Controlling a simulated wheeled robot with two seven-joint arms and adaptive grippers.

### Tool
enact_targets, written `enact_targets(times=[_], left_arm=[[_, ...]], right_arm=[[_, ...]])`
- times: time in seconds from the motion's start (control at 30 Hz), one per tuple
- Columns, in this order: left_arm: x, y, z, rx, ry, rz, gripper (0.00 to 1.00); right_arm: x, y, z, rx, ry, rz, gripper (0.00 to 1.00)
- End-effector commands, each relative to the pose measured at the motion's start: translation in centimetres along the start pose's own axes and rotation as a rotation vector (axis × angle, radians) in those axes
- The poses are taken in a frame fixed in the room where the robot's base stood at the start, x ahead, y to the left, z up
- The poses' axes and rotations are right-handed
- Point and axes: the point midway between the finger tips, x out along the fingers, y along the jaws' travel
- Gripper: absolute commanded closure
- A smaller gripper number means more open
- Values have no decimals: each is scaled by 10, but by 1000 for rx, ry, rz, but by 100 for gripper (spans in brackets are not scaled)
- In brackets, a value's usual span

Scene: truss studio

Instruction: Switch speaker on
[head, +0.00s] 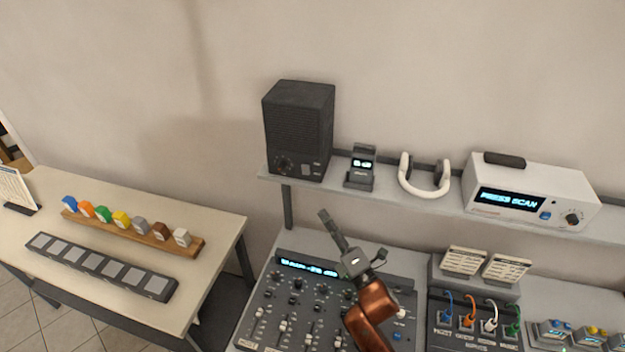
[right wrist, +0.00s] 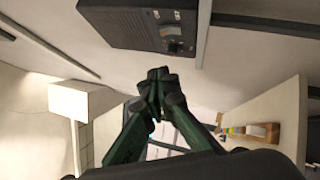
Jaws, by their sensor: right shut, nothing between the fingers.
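The speaker (head: 299,128) is a dark grey box standing upright at the left end of the shelf. My left gripper is not in view.
The shelf (head: 400,197) also holds a small display device (head: 360,167), headphones (head: 425,178) and a white scanner box (head: 530,190). The mixer (head: 262,318) and a patch box (head: 470,322) with cables are below. A side table (head: 215,222) with coloured blocks stands left.

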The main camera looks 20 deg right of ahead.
Motion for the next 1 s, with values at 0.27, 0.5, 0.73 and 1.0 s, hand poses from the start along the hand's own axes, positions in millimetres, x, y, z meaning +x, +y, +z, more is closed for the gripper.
enact_targets(times=[0.27,0.5,0.73,1.0], left_arm=[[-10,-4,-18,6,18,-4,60],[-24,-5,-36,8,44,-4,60],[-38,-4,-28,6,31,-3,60],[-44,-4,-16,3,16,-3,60]], right_arm=[[33,2,1,1,-1,1,100],[83,2,1,2,-1,0,100],[116,0,16,-1,-1,-3,100],[129,-2,29,0,0,-2,100]])
